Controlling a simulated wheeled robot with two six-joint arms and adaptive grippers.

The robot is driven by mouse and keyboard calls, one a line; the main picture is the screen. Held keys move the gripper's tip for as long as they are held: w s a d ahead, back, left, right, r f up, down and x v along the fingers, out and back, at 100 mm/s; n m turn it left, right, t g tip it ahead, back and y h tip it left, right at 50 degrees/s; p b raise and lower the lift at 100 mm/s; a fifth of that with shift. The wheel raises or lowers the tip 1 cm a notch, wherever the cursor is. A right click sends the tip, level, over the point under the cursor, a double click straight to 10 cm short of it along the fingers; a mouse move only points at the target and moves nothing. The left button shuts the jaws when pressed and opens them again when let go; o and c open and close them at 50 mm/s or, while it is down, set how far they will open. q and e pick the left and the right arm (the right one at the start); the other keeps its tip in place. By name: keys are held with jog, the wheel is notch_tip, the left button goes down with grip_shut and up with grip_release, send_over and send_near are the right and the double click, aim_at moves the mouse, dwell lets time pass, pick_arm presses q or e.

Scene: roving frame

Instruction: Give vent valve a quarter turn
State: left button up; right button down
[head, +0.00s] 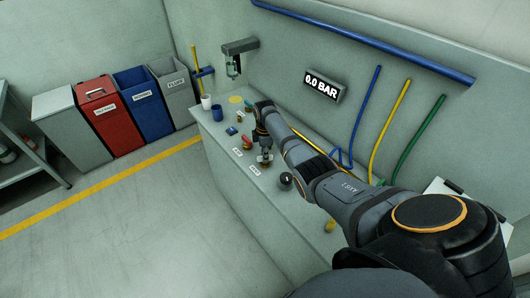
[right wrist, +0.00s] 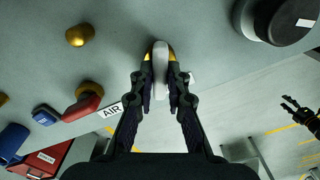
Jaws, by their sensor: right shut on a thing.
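A valve with a pale grey-white handle (right wrist: 160,62) and brass-coloured body stands on the bench. My right gripper (right wrist: 161,88) is shut on this handle, one finger on each side. In the head view my right gripper (head: 265,159) is over the bench beside a small white label (head: 254,170), too small to read. A second valve with a red handle (right wrist: 82,108) is to the left in the right wrist view, beside a label reading AIR (right wrist: 110,110). My left gripper (right wrist: 299,116) shows at the right edge of that view, fingers apart, empty, over the floor.
The grey bench (head: 225,133) also bears a black round knob (head: 286,179), a blue cup (head: 217,112) and a white cup (head: 206,101). A wall display (head: 322,87) reads 0.0 BAR. Red (head: 107,115) and blue bins (head: 146,103) stand left. The floor in front is clear.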

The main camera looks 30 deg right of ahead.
jog(key=m+p, duration=0.1)
jog(key=m, duration=0.2)
jog(key=shift+r, duration=0.2)
jog(key=m+p, duration=0.1)
jog(key=m, duration=0.2)
jog(key=shift+m, duration=0.3)
jog(key=m+p, duration=0.1)
jog(key=m, duration=0.4)
jog(key=shift+w, duration=0.1)
jog(key=shift+m, duration=0.5)
jog(key=c, duration=1.3)
grip_release()
jog(key=shift+f, duration=0.1)
notch_tip(320, 180, up, 12)
